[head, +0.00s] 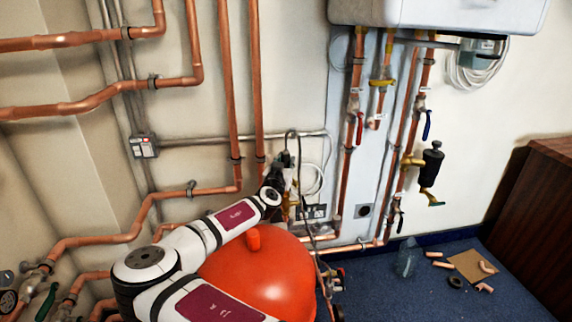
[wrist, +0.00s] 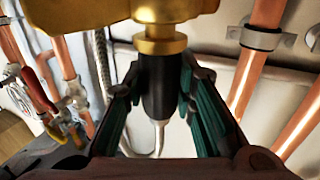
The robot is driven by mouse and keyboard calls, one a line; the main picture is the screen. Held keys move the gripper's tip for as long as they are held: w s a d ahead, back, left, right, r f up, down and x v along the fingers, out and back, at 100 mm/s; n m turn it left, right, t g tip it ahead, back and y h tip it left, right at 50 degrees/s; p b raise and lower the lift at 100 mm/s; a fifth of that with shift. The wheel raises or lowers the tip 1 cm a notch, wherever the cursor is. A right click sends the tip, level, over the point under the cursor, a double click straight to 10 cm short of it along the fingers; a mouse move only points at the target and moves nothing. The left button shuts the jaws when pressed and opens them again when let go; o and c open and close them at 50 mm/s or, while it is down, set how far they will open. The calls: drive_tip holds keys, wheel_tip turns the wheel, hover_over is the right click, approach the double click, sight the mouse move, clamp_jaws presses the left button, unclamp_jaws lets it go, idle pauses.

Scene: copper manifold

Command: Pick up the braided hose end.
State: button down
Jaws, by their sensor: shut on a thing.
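In the wrist view, the teal-padded fingers of my gripper (wrist: 158,100) are closed on the two sides of a black sleeve (wrist: 158,82) with a brass collar above it. I take this sleeve to be the braided hose end. A large brass fitting (wrist: 120,12) fills the top, right above the collar; I cannot tell whether they are joined. A grey braided length (wrist: 101,62) shows left of the fingers. In the head view, my gripper (head: 284,163) is at the wall above the red tank, and a thin dark hose (head: 308,215) arches over it and hangs down. The held end is hidden there.
A red rounded tank (head: 262,275) stands below my arm. Copper pipes (head: 232,90) run up the wall close by. Valves with red (head: 360,128) and blue (head: 427,125) handles are at right. Loose copper pieces (head: 442,264) lie on the blue floor.

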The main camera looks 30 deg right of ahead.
wheel_tip(320, 180, up, 3)
drive_tip(key=shift+f+p, duration=0.2)
drive_tip(key=shift+p, duration=0.2)
drive_tip(key=s+a+p, duration=0.1)
drive_tip(key=s+p, duration=0.1)
drive_tip(key=s, duration=0.6)
drive_tip(key=s+a+r+p, duration=0.1)
drive_tip(key=s+a, duration=0.1)
drive_tip(key=s, duration=0.5)
drive_tip(key=shift+s+a+r+p, duration=0.2)
drive_tip(key=shift+s+a+p, duration=0.05)
drive_tip(key=shift+s+p, duration=0.1)
drive_tip(key=shift+r, duration=0.1)
drive_tip(key=shift+r+p, duration=1.65)
drive_tip(key=shift+r, duration=0.5)
